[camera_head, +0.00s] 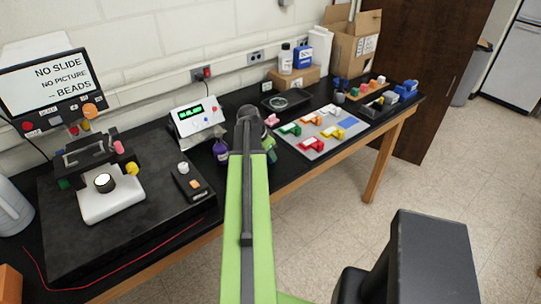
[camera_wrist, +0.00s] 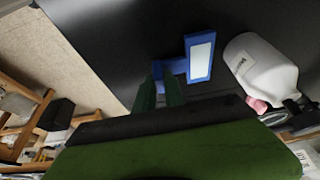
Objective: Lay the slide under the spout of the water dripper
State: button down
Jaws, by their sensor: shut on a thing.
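My gripper (camera_wrist: 166,84) is shut on a blue slide (camera_wrist: 200,58) in the wrist view. The slide has a blue frame with a pale face and a blue grip between the green fingers. It is over a dark surface. A white rounded vessel (camera_wrist: 258,66) with a small label is to the right of the slide, apart from it in the picture. I cannot tell whether it is the water dripper, and no spout is clear. In the head view my arm hides the fingers and the slide. A small pink part (camera_head: 271,120) shows just right of the arm's end.
A grey mat (camera_head: 312,143) with several coloured slides lies right of my arm; its blue patch (camera_head: 347,125) is bare. Purple bottle (camera_head: 221,152) and green bottle (camera_head: 269,150) flank the arm. A display unit (camera_head: 199,120) and microscope (camera_head: 103,182) are left. A round dish (camera_head: 279,102) is behind.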

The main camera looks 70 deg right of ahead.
jog(key=shift+f, duration=0.35)
jog(key=c, duration=1.3)
grip_release()
jog(key=shift+c, duration=0.2)
jog(key=shift+r, duration=0.15)
jog(key=p+v, duration=1.5)
jog(key=v, duration=0.2)
jog(key=shift+a+p, duration=0.2)
jog(key=shift+p, duration=0.2)
